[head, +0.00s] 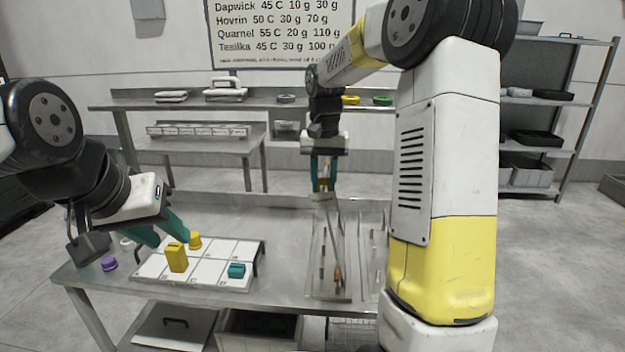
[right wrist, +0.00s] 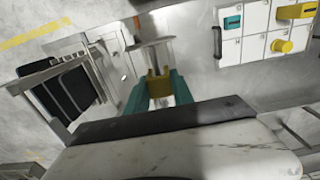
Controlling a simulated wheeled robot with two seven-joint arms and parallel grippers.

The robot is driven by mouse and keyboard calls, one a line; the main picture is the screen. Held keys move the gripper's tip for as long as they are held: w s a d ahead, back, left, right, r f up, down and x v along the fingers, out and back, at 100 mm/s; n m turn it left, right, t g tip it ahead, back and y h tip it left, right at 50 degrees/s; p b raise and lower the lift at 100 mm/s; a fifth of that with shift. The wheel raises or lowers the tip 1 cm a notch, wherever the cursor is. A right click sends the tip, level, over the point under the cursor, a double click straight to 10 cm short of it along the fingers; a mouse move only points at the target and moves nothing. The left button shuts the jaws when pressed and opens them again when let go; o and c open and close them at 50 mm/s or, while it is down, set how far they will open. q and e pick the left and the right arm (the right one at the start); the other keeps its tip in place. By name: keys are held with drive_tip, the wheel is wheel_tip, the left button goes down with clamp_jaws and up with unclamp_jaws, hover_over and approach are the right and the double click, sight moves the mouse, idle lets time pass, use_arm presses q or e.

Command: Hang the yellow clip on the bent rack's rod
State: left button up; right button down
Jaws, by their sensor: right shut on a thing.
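My right gripper (head: 323,178) is shut on the yellow clip (head: 323,184), above the back of a metal tray. In the right wrist view the clip (right wrist: 159,86) sits between the teal fingers (right wrist: 158,92). A thin upright rod (head: 331,218) stands below the clip; it seems to be part of the rack. I cannot tell whether clip and rod touch. In the right wrist view a pale bar (right wrist: 150,45) lies just beyond the clip. My left gripper (head: 160,233) is open and empty over the white gridded board's left side.
The white gridded board (head: 205,275) carries a yellow block (head: 176,257), a yellow knob (head: 195,240) and a teal block (head: 237,270). A purple knob (head: 109,264) lies left of it. The metal tray (head: 325,292) holds slim parts. A shelf (head: 545,145) stands back right.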

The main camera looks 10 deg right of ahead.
drive_tip(key=shift+f, duration=0.35)
idle(0.5)
drive_tip(key=c, duration=1)
unclamp_jaws()
wheel_tip(320, 180, up, 7)
drive_tip(key=shift+r, duration=0.2)
drive_tip(key=s+r+n+t, duration=0.2)
drive_tip(key=s+r+t, duration=0.15)
drive_tip(key=s, duration=0.75)
drive_tip(key=s+f+t, duration=0.1)
drive_tip(key=s, duration=0.3)
drive_tip(key=s+a+f+n+y, duration=0.1)
drive_tip(key=s, duration=0.4)
drive_tip(key=s+a+f+t+y, duration=0.1)
drive_tip(key=s+f, duration=0.1)
drive_tip(key=s, duration=0.2)
drive_tip(key=shift+s+a+f+n+t, duration=0.1)
drive_tip(key=shift+s+n+t, duration=0.05)
drive_tip(key=shift+n+t, duration=0.25)
